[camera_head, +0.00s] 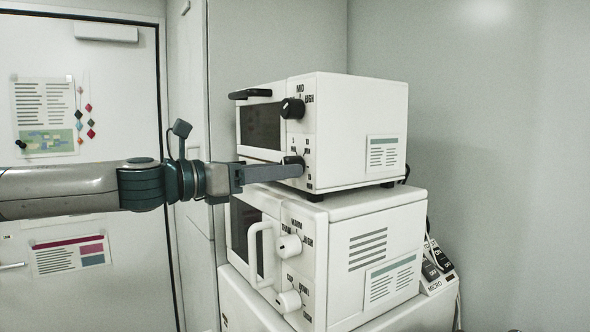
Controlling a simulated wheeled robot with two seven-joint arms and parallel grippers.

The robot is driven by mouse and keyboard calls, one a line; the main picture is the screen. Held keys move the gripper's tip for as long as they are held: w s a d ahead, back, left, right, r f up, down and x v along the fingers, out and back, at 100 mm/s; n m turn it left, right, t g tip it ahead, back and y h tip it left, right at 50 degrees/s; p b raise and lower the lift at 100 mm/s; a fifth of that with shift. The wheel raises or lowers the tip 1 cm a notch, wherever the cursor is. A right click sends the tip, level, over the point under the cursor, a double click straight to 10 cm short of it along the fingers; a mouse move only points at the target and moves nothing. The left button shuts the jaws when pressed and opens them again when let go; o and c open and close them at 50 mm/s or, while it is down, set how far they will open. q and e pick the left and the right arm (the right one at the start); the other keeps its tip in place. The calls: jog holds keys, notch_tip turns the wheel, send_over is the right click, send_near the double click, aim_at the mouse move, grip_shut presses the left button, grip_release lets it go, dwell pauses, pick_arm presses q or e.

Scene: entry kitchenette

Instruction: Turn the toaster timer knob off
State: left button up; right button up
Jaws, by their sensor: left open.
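The toaster (352,125) is the white upper appliance, with a dark window and two black knobs on its front. The upper knob (292,108) is clear of my arm. The lower knob (294,161) is partly hidden by my left gripper (291,169). This gripper is open and reaches in from the left, with its fingertips at the lower knob. I cannot tell whether they touch it or straddle it. I cannot tell which knob is the timer, as the labels are too small. My right gripper is not in view.
The toaster stands on a white microwave (375,258) with a white handle (262,255) and two white knobs. A power strip (437,268) with plugs is at the right. A door (85,270) with posters is at the left, behind my arm.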

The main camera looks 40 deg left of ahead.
pick_arm(q)
jog(key=shift+d+r, duration=0.1)
jog(key=c, duration=1.1)
jog(key=shift+o, duration=0.2)
jog(key=n, duration=1.9)
jog(key=shift+d+r, duration=0.15)
jog(key=shift+r, duration=0.1)
jog(key=shift+o, duration=0.2)
jog(key=n, duration=0.4)
jog(key=shift+p, duration=0.3)
jog(key=shift+n, duration=1)
jog(key=shift+c, duration=0.2)
jog(key=shift+n, duration=0.6)
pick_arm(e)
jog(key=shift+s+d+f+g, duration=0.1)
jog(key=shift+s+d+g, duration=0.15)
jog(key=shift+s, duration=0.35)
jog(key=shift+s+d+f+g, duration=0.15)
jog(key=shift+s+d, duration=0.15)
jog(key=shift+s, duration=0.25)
